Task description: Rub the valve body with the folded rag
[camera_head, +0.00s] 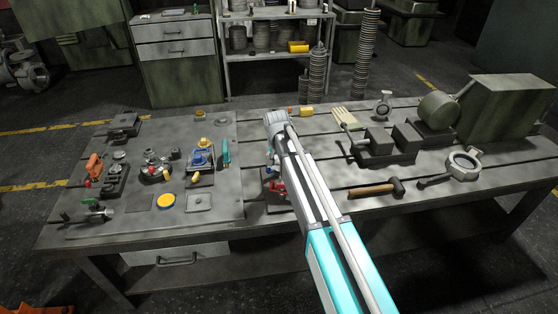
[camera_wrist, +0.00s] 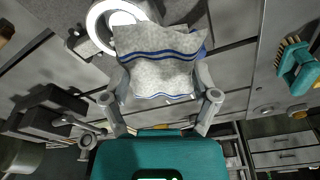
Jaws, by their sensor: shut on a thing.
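My gripper (camera_wrist: 162,82) is shut on the folded rag (camera_wrist: 158,70), a light grey cloth with blue stripes, in the wrist view. The rag spreads out past the fingertips. A pale round ring-shaped casting (camera_wrist: 97,27), which looks like the valve body, lies at the upper left of the wrist view, partly hidden behind the rag. I cannot tell whether the rag touches it. In the head view my arm hides most of the gripper and the rag. A red part (camera_head: 276,187) shows beside my arm near the front of the bench; I cannot tell what it belongs to.
A teal brush (camera_head: 225,152) lies left of my arm; it also shows in the wrist view (camera_wrist: 298,66). Several valve parts crowd the left mat. A vise (camera_head: 385,146), a ring casting with a lever (camera_head: 463,165) and a hammer (camera_head: 377,188) are on the right.

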